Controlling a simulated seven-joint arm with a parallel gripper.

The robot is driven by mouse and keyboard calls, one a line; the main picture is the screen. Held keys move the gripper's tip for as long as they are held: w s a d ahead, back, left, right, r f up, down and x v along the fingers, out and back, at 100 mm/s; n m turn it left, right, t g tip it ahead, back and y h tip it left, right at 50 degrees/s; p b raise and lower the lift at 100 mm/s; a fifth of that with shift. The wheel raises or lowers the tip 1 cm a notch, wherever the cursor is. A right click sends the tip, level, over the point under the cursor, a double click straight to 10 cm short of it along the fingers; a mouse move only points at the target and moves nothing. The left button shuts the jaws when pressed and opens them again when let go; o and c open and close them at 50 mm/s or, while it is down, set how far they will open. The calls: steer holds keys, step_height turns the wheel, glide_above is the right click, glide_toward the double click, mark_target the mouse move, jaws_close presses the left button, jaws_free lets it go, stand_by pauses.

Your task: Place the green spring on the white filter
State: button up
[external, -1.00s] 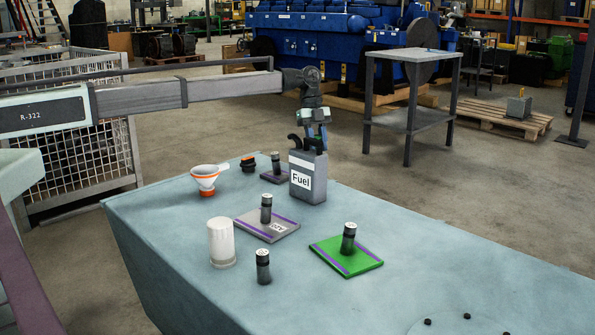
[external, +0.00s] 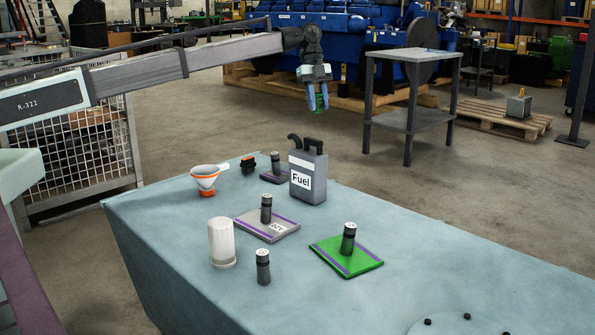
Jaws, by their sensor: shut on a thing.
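The green spring (external: 319,101) is held between the fingers of my gripper (external: 318,98), high above the table and above the grey fuel can. My gripper is shut on it and points down. The white filter (external: 222,243) is a white cylinder standing upright at the front left of the table, well below and to the left of my gripper. Nothing rests on top of the filter.
The grey fuel can (external: 308,177) stands below my gripper. Dark cylinders stand on a green plate (external: 361,262), a grey plate (external: 284,228) and a dark plate, and one (external: 263,266) stands beside the filter. A white-and-orange funnel (external: 206,179) sits at the back left. The table's right part is mostly clear.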

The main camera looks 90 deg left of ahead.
steer(key=shift+r, duration=0.95)
steer(key=s+d, duration=0.5)
steer(key=d, duration=0.7)
steer(key=s+d, duration=0.5)
steer(key=d, duration=0.7)
steer(key=n, duration=0.2)
glide_above(223, 226)
steer(key=s+a, duration=0.1)
steer(key=a, duration=0.1)
steer(key=shift+f, duration=2.45)
steer(key=shift+d+f, duration=0.15)
steer(key=shift+f, duration=2.45)
steer(key=shift+d+f, duration=0.1)
steer(key=shift+f, duration=2.45)
steer(key=shift+f, duration=0.15)
steer(key=o, duration=1)
steer(key=shift+o, duration=0.2)
